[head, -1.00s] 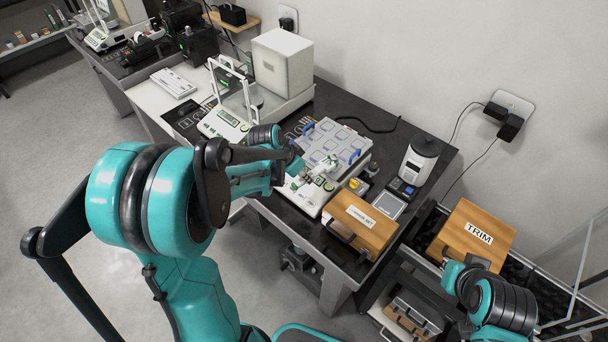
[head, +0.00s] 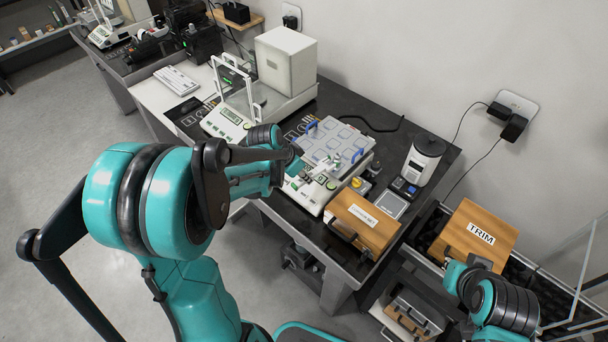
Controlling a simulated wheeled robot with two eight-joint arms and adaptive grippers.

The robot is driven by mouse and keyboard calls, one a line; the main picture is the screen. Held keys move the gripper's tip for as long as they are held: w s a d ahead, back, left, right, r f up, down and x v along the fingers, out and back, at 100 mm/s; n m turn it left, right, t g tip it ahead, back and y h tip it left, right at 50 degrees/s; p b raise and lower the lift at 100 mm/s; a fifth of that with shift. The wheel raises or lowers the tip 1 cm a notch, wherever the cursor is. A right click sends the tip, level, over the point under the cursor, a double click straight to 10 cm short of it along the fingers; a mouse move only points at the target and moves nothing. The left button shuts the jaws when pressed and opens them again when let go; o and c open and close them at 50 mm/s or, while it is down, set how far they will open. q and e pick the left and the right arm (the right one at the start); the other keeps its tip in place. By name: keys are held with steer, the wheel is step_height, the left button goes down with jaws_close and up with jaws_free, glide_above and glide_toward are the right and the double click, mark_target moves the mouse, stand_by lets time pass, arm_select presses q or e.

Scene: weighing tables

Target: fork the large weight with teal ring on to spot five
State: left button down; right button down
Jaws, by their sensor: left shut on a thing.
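My left gripper (head: 314,174) is at the near edge of a grey tray (head: 349,136) with several square spots and blue handles, above the front of a white balance (head: 307,198). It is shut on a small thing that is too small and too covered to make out. A large weight with a teal ring cannot be picked out, and the spot numbers cannot be read.
A wooden case (head: 364,215) stands right of the balance, beside a small scale (head: 391,205) and a white-and-black device (head: 423,160). A balance with a glass draft shield (head: 231,122) stands to the left. A wooden box marked TRIM (head: 470,225) is further right.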

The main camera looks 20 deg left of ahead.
arm_select(q)
steer(key=shift+s+a, duration=0.3)
steer(key=shift+s, duration=0.35)
stand_by(0.8)
steer(key=s+a+r+p, duration=0.1)
steer(key=s+a, duration=0.3)
steer(key=s, duration=0.4)
steer(key=shift+s+a+p, duration=0.3)
steer(key=shift+s+a, duration=0.05)
steer(key=shift+s, duration=0.05)
steer(key=shift+r, duration=0.1)
stand_by(0.7)
